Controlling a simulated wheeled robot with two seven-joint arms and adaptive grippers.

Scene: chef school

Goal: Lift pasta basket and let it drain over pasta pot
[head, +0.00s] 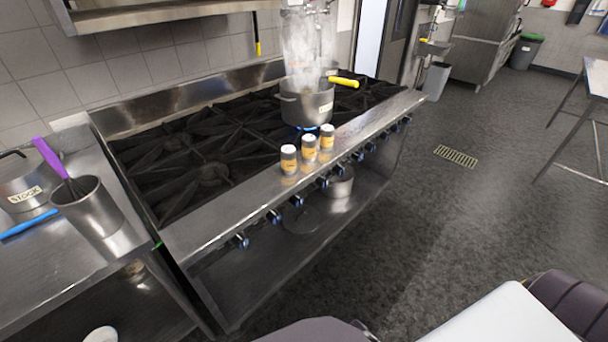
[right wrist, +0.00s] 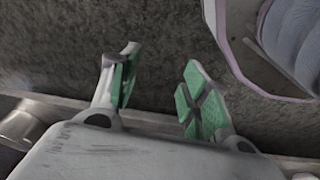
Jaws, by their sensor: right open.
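The pasta pot (head: 304,106) is a grey metal pot with a label, standing on the far part of the range over a lit blue flame. Steam rises from it. The yellow handle (head: 343,81) of the pasta basket sticks out to the right above the rim; the basket's body is hidden inside the pot. My right gripper (right wrist: 160,82) shows in the right wrist view, open and empty, with green finger pads spread apart over the dark floor. It is away from the pot. My left gripper is in neither view.
Three small orange-labelled jars (head: 309,147) stand on the range's front ledge, near the pot. A stock pot (head: 28,184) and a metal container (head: 91,208) with a purple-handled utensil sit on the left counter. The floor (head: 420,230) right of the range is clear.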

